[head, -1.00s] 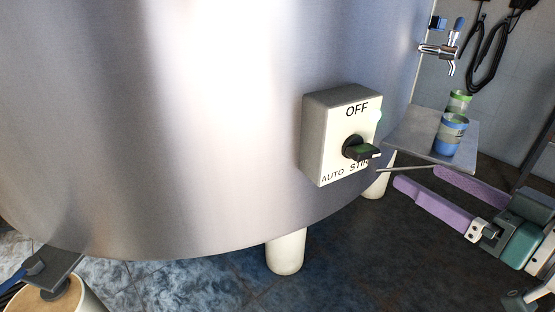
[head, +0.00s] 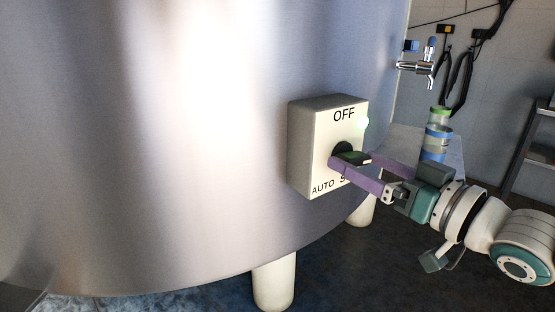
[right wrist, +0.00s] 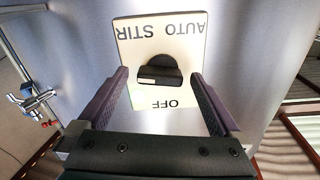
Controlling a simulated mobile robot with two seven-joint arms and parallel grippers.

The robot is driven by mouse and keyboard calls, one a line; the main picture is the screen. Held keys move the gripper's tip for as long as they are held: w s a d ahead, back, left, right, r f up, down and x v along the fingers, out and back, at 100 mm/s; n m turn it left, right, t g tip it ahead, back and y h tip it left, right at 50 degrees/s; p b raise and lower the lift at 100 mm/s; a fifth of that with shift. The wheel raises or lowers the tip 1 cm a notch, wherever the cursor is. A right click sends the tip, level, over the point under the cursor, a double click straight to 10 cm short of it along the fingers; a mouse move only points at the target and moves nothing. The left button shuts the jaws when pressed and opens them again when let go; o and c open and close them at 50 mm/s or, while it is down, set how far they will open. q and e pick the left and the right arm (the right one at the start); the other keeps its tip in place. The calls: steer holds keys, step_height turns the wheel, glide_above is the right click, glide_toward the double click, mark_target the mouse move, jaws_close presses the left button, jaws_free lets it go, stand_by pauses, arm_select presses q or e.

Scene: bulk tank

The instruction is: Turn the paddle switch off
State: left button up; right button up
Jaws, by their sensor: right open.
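The switch box (head: 305,150) is a pale box on the side of the steel tank, marked OFF at the top and AUTO and STIR below. Its black paddle switch (head: 350,157) sits in the middle of the face, its marked end toward the right, away from OFF. In the right wrist view the paddle (right wrist: 160,72) appears upside down with the box, lying nearly level. My right gripper (head: 354,163) is open, its purple fingers on either side of the paddle. In the wrist view gaps show between paddle and fingers (right wrist: 160,80). My left gripper is out of view.
The curved tank wall (head: 150,130) fills the left. A tap (head: 418,67) projects from the tank above right. Banded cups (head: 437,135) stand on a shelf (head: 405,138) behind my right gripper. A tank leg (head: 273,285) stands below.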

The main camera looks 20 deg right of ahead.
steer(key=c, duration=1.4)
steer(key=shift+n, duration=0.4)
steer(key=n+p, duration=0.1)
steer(key=n, duration=0.3)
steer(key=shift+r, duration=0.15)
steer(key=n, duration=0.5)
steer(key=shift+p, duration=0.35)
steer(key=n, duration=0.5)
steer(key=shift+a, duration=0.15)
steer(key=n+b, duration=0.1)
steer(key=n, duration=0.3)
steer(key=shift+r+n, duration=0.1)
steer(key=shift+n, duration=0.3)
steer(key=shift+a, duration=0.1)
